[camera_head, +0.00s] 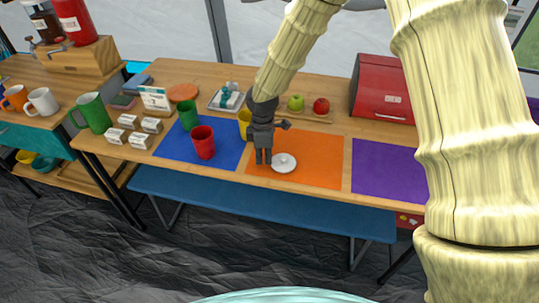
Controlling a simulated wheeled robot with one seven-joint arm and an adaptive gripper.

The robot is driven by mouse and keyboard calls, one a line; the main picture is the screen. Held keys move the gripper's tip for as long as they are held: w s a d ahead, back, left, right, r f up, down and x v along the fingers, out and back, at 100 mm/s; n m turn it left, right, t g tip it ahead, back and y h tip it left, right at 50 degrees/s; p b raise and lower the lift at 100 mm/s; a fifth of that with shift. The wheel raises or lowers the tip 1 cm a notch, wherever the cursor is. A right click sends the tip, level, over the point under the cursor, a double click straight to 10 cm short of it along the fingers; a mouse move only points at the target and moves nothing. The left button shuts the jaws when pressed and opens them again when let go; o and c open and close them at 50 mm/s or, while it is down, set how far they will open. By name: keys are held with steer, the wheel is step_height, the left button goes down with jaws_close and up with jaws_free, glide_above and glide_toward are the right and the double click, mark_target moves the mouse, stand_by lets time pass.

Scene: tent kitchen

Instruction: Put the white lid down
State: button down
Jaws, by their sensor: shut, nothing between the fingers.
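The white lid (285,163) lies flat on the orange mat (322,160), near its front left part, with its small knob upward. My dark grey gripper (263,161) points down just left of the lid, its fingertips together and empty. In this view the fingertips are close to the lid's left edge; I cannot tell whether they touch it. Part of a yellow cup (244,119) shows behind my gripper, mostly hidden by it.
A blue mat (225,153) with a red cup (203,142) and a green cup (188,115) lies to the left. A purple mat (385,170) to the right is clear. Behind are a green apple (295,102), a red apple (321,106) and a red bread box (383,90).

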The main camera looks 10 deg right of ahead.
steer(key=shift+w+a+r, duration=0.1)
steer(key=shift+a, duration=0.55)
steer(key=shift+w+a+r, duration=0.1)
steer(key=shift+a+r, duration=0.05)
steer(key=shift+r, duration=0.15)
step_height(320, 180, up, 9)
steer(key=shift+r, duration=0.1)
